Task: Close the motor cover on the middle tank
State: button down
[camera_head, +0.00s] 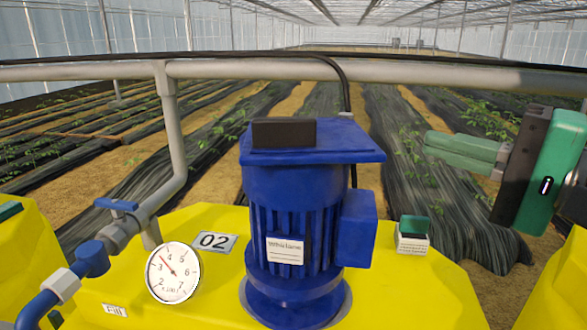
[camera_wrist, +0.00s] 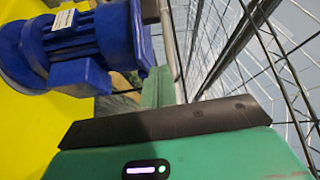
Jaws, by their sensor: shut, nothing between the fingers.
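The middle tank (camera_head: 215,280) is yellow and carries a 02 plate. A blue finned motor (camera_head: 290,215) stands upright on it. Its motor cover (camera_head: 350,145) is a flat blue plate with a black block (camera_head: 284,132) on top. The cover lies level across the motor's top, with no gap that I can see. The motor (camera_wrist: 80,45) and cover (camera_wrist: 141,35) appear sideways in the wrist view. My gripper (camera_head: 428,147) is right of the cover, apart from it in the head view. Its green fingers are shut and empty, pointing left; they also show in the wrist view (camera_wrist: 157,80).
A grey pipe rail (camera_head: 230,70) and a black cable (camera_head: 346,90) run behind the motor. A pressure gauge (camera_head: 173,272) and a blue-handled valve (camera_head: 116,205) are at left. A small green-topped box (camera_head: 413,232) sits right of the motor. Open space lies above the tank's right side.

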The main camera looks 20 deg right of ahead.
aim_at(341, 151)
jog(key=p+x, duration=0.2)
jog(key=x, duration=0.7)
jog(key=shift+a+f+p, duration=0.15)
jog(key=shift+p, duration=0.15)
jog(key=shift+w+a+f+p, duration=0.1)
jog(key=shift+w+a+p, duration=0.05)
jog(key=shift+a, duration=0.8)
jog(key=shift+w+a+p, duration=0.15)
jog(key=shift+w+a, duration=0.05)
jog(key=shift+a, duration=0.75)
